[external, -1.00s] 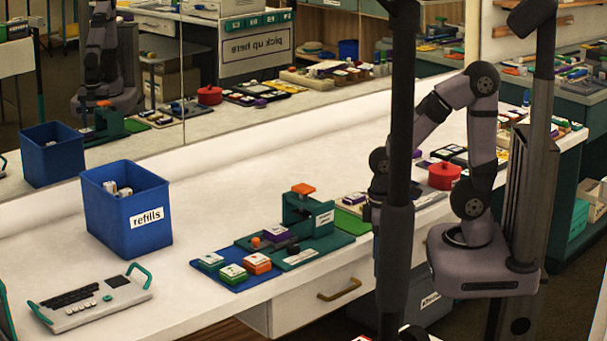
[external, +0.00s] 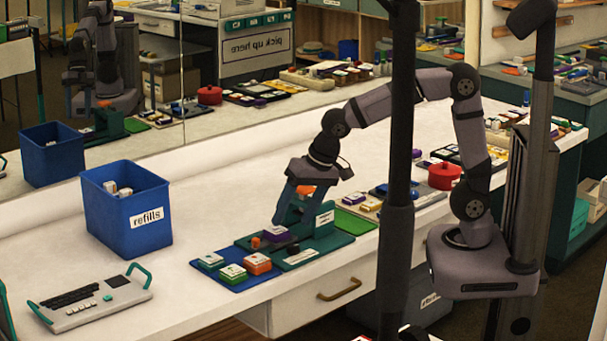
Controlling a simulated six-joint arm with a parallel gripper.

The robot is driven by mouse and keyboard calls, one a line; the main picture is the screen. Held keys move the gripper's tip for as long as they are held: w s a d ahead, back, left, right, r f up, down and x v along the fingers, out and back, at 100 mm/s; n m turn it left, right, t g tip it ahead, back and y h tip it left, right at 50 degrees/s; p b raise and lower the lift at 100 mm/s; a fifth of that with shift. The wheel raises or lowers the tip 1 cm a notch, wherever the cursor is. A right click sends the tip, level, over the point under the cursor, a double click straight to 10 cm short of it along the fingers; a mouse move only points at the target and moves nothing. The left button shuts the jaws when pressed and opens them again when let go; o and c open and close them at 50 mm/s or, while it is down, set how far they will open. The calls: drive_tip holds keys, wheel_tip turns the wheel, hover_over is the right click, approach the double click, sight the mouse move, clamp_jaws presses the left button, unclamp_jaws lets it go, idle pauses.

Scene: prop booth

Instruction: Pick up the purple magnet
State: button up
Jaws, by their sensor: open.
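A purple magnet (external: 276,233) with a light top lies on the green base of a press-like stand (external: 318,224), close to the front edge of the counter. My gripper (external: 279,219) points down just above and behind the purple magnet, in front of the stand's upright. Its fingers look long and slim, and they are open. The gap between the fingers is too small to make out, and I cannot tell whether they touch the magnet.
A blue mat (external: 238,275) with green and orange blocks lies to the left of the stand. A blue "refills" bin (external: 125,212) and a grey keypad tray (external: 95,300) stand farther left. A dark post (external: 398,190) crosses the view.

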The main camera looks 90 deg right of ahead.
sight(276, 230)
drive_tip(key=shift+w+d+f+n+g+h+p, duration=0.4)
drive_tip(key=shift+w+d+f+p, duration=0.65)
drive_tip(key=shift+p, duration=0.9)
drive_tip(key=shift+w+d+f+n+g+h+p, duration=0.2)
drive_tip(key=shift+w+d+f+n+h+p, duration=0.45)
drive_tip(key=shift+w+f+p, duration=0.9)
drive_tip(key=shift+s+d+r+p, duration=0.1)
drive_tip(key=shift+s+r+p, duration=0.25)
drive_tip(key=shift+s, duration=0.1)
drive_tip(key=c, duration=1.3)
drive_tip(key=shift+o, duration=0.2)
drive_tip(key=shift+r, duration=0.15)
